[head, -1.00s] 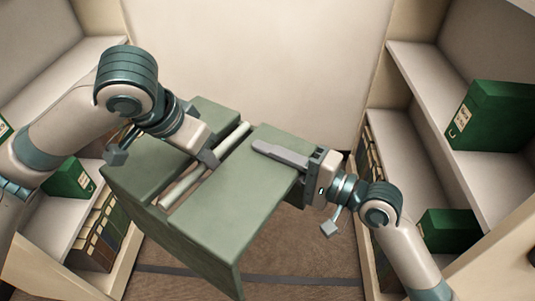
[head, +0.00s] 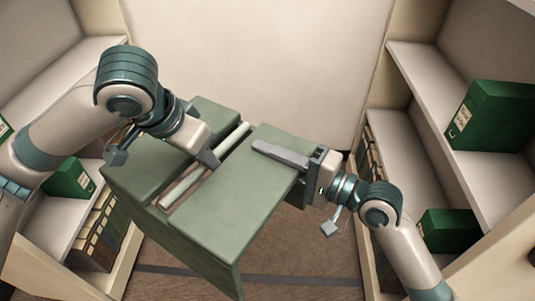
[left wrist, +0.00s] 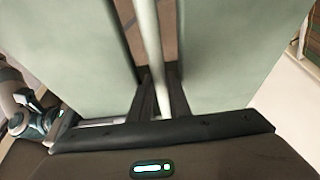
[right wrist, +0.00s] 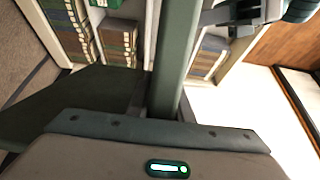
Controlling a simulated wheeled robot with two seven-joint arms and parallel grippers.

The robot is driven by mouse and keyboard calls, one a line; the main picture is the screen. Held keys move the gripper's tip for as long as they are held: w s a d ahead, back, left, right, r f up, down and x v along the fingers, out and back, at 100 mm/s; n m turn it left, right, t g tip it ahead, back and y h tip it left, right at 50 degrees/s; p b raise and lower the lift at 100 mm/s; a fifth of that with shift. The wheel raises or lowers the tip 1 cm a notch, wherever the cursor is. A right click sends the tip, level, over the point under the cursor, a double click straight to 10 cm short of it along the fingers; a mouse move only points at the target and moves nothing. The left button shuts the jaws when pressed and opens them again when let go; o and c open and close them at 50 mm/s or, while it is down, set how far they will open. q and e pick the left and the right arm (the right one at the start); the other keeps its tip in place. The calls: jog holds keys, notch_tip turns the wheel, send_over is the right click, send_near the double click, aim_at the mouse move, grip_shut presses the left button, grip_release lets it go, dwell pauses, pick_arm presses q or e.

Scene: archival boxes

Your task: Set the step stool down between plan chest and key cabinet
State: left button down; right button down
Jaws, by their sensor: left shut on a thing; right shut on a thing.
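The step stool (head: 235,205) is a green piece with two flat top panels and a pale bar running through the slot between them. It is held up tilted in front of me, above the floor. My left gripper (head: 212,160) is shut on the pale bar in the slot; the left wrist view shows its fingers (left wrist: 160,92) around the bar. My right gripper (head: 285,155) is shut on the right edge of the stool; the right wrist view shows the green panel (right wrist: 174,60) between its fingers. I cannot make out a plan chest or key cabinet.
Shelves with green boxes (head: 490,115) and rows of files stand at the right. More shelves with a green box (head: 68,180) and files (head: 100,232) stand at the left. A pale wall (head: 260,60) closes the back. Brown floor (head: 300,250) shows below the stool.

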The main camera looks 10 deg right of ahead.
pick_arm(q)
jog(key=shift+r, duration=0.1)
jog(key=c, duration=1.6)
grip_release()
jog(key=shift+o, duration=0.2)
jog(key=v, duration=1.2)
jog(key=shift+w, duration=0.15)
